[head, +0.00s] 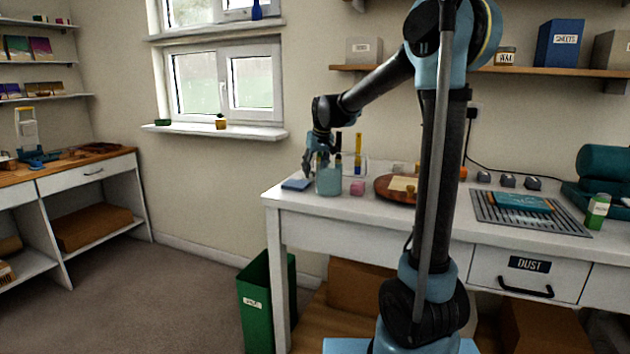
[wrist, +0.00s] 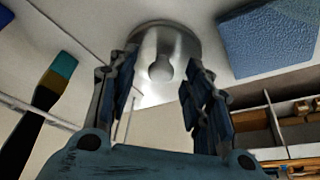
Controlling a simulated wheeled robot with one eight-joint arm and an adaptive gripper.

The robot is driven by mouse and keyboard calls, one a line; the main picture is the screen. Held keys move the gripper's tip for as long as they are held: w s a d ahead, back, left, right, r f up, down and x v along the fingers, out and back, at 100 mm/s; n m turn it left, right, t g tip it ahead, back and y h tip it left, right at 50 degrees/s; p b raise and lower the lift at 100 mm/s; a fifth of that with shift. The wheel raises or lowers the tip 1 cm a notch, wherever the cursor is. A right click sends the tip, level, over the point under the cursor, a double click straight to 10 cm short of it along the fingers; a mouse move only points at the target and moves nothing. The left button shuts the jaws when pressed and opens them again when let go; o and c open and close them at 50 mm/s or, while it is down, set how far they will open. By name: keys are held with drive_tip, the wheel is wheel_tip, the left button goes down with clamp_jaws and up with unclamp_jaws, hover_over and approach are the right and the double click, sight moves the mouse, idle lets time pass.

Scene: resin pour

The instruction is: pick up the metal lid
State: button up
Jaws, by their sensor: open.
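The round metal lid (wrist: 172,38) shows in the wrist view, with a pale rounded knob (wrist: 160,69) at its middle. My gripper (wrist: 160,72) is open, with one finger on each side of the knob and nothing held. I cannot tell whether the fingers touch the lid. In the head view my gripper (head: 319,166) points down over the left end of the white worktable, close to a teal jar (head: 328,183). I cannot make out the lid in the head view.
Upright tools (head: 358,160) stand behind. A brush (wrist: 52,82) is at the wrist view's left.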

drive_tip(key=shift+c, duration=0.3)
clamp_jaws()
